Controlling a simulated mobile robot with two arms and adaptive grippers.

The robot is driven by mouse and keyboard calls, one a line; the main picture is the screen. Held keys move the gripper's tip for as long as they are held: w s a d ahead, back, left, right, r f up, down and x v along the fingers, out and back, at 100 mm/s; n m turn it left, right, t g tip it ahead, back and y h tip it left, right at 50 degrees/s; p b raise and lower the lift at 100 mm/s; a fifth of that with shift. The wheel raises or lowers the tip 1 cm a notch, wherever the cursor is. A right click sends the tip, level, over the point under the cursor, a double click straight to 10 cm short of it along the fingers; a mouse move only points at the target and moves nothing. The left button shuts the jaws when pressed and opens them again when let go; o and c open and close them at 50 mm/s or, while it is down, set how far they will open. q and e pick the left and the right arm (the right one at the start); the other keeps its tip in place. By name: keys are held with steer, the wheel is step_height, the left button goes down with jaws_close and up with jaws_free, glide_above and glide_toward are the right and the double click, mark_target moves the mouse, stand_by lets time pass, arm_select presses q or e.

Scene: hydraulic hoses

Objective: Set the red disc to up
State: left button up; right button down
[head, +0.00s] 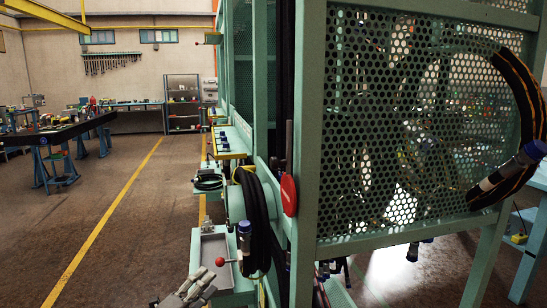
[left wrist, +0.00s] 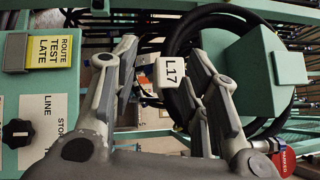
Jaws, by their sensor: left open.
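The red disc (head: 289,195) is on the side of a green frame post in the head view, seen at a steep angle as a tall oval. A narrow dark strip rises just above it. A red piece with pale lettering (left wrist: 286,160) shows at the lower right of the left wrist view; I cannot tell if it is the same disc. My left gripper (head: 192,290) is low in the head view, left of and below the disc and apart from it. In the left wrist view its fingers (left wrist: 163,52) are spread, with a white L17 tag visible between them. My right gripper is not in view.
Black hoses (head: 258,220) hang on a green reel left of the disc. A red ball knob (head: 219,262) stands over a grey tray by my left gripper. A perforated panel (head: 410,130) fills the right. A black knob (left wrist: 17,133) sits at the wrist view's left. Floor at left is open.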

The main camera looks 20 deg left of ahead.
arm_select(q)
steer(key=s+d+r+m+h, duration=0.1)
steer(key=d+r+m+h, duration=0.15)
steer(key=r, duration=0.45)
steer(key=d+r+m+h, duration=0.1)
steer(key=r+m+h, duration=0.1)
steer(key=r+m, duration=0.3)
steer(key=s+d+r+m+h, duration=0.1)
steer(key=r+m+h, duration=0.2)
steer(key=r, duration=0.5)
steer(key=m+g+h+p, duration=0.2)
steer(key=m+g+h, duration=0.5)
steer(key=m, duration=0.8)
glide_toward(271, 164)
steer(key=shift+h, duration=0.25)
steer(key=p+x, duration=0.5)
steer(key=x, duration=0.4)
steer(key=shift+w+d, duration=0.1)
steer(key=shift+w, duration=0.15)
steer(key=shift+w+d+p, duration=0.3)
steer(key=shift+d, duration=0.15)
steer(key=shift+c, duration=0.3)
jaws_close()
